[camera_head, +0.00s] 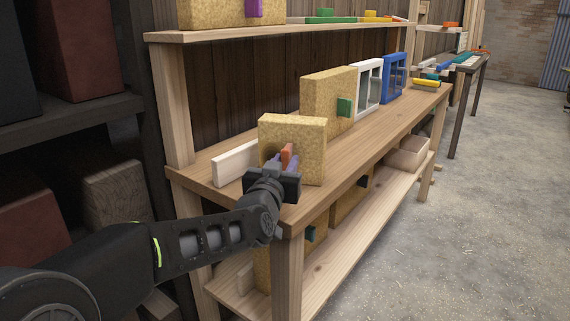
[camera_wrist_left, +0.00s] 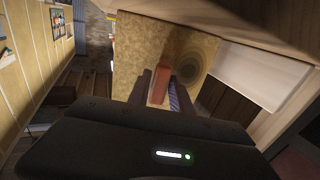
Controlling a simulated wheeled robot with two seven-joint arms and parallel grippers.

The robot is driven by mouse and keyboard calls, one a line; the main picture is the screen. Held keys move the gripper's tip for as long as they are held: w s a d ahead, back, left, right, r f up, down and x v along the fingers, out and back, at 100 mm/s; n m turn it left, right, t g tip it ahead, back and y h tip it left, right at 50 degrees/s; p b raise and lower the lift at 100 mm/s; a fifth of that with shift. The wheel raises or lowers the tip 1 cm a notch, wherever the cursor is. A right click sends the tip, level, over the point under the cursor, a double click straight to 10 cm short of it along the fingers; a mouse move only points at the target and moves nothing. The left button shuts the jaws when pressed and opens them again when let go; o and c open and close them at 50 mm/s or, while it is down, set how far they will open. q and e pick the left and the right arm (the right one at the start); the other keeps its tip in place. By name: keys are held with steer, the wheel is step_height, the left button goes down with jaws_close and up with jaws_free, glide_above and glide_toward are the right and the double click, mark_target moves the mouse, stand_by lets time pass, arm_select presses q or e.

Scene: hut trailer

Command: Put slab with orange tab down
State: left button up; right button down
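The slab with the orange tab (camera_head: 309,133) is a thick, tan, speckled block standing upright at the near end of the wooden bench top. Its orange tab (camera_head: 287,156) sticks out from the face toward me. My left gripper (camera_head: 284,163) is at that face, with its fingers on both sides of the tab. In the left wrist view the fingers (camera_wrist_left: 161,92) close against the orange tab (camera_wrist_left: 159,86), with the slab face (camera_wrist_left: 150,50) behind. I cannot tell whether the slab's lower edge touches the bench. My right gripper is not in view.
The bench top (camera_head: 372,142) holds a pale board (camera_head: 235,163) left of the slab, a slab with a green tab (camera_head: 320,101) behind it, then white (camera_head: 368,88) and blue (camera_head: 394,78) frames. A lower shelf (camera_head: 350,240) holds more slabs. Open floor lies right.

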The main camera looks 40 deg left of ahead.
arm_select(q)
steer(key=shift+o, duration=1.4)
steer(key=shift+r, duration=0.2)
steer(key=v, duration=1.2)
steer(key=shift+p, duration=0.35)
steer(key=shift+f, duration=0.1)
